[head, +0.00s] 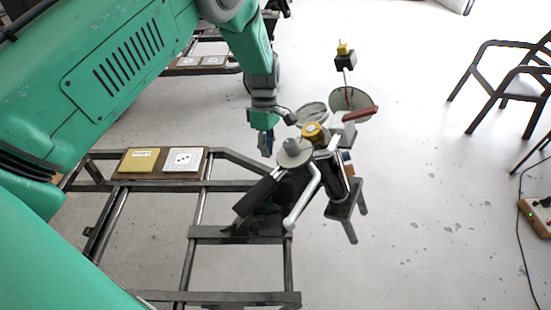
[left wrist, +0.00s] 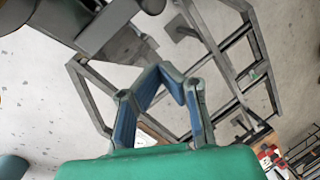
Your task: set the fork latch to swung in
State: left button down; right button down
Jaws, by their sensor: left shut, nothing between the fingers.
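The spring suspension assembly (head: 335,175) stands on the metal frame right of centre in the head view. It has pale round discs, yellow-topped knobs, a dark cylinder and a bent light-grey tube (head: 306,200). A red bar (head: 358,114) lies across its right disc. I cannot tell which part is the fork latch or how it is set. My left gripper (head: 266,148) points down just left of the assembly's discs, apparently apart from it. In the left wrist view my left gripper (left wrist: 160,72) has its blue-padded fingers closed at the tips, empty. My right gripper is not seen.
The metal frame (head: 196,231) spreads under the assembly and to the left. A board with a yellow plate (head: 139,161) and a white plate (head: 182,160) lies on it. A dark chair (head: 505,85) stands at right. The floor between is clear.

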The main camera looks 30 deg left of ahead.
pick_arm(q)
jog(key=d+v, duration=0.1)
jog(key=v, duration=0.6)
jog(key=shift+s+a+b, duration=0.2)
jog(key=shift+a+b, duration=0.15)
jog(key=shift+a, duration=0.05)
jog(key=shift+a, duration=0.1)
jog(key=shift+a, duration=0.25)
jog(key=shift+f, duration=0.1)
